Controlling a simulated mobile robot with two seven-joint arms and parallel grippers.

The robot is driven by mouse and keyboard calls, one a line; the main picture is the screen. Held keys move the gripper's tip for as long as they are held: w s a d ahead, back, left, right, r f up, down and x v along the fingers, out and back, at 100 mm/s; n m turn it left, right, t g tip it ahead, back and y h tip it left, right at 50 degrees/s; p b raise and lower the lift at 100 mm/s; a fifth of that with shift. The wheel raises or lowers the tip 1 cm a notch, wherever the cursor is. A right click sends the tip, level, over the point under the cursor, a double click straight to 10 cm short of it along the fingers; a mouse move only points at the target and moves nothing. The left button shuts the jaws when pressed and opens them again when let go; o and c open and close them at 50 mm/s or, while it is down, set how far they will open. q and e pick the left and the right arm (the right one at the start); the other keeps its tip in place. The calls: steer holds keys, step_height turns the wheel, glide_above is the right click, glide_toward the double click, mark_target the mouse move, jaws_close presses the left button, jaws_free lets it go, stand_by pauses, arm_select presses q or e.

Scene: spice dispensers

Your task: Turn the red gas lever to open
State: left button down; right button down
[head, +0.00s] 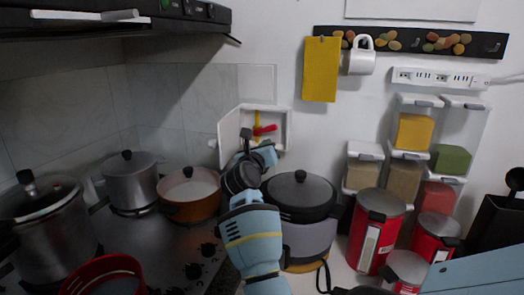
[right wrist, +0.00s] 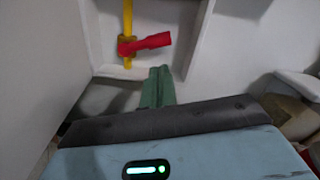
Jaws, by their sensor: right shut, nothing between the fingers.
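The red gas lever (head: 265,130) is inside a white wall box (head: 288,128) at the back, above the stove's right end. In the right wrist view the red lever (right wrist: 150,43) sits on a vertical yellow pipe (right wrist: 127,18), its handle pointing right, nearly crosswise to the pipe. The box's door (head: 230,137) is swung open to the left. My right gripper (head: 268,150) is in front of the box's lower part. Its green fingers (right wrist: 160,84) are shut and empty, below the lever and apart from it. My left gripper is not in view.
A black-lidded cooker (head: 301,190) stands below the box, close to my right arm. An orange pot (head: 189,194) and a steel pot (head: 131,180) are on the stove at left. A yellow cloth (head: 320,70) hangs right of the box; spice dispensers (head: 404,178) stand further right.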

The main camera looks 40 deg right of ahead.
mark_target(266, 129)
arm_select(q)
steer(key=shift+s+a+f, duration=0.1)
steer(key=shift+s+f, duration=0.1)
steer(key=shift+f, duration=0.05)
arm_select(e)
steer(key=shift+x, duration=2.35)
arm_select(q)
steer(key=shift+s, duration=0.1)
arm_select(e)
steer(key=shift+w+f, duration=0.1)
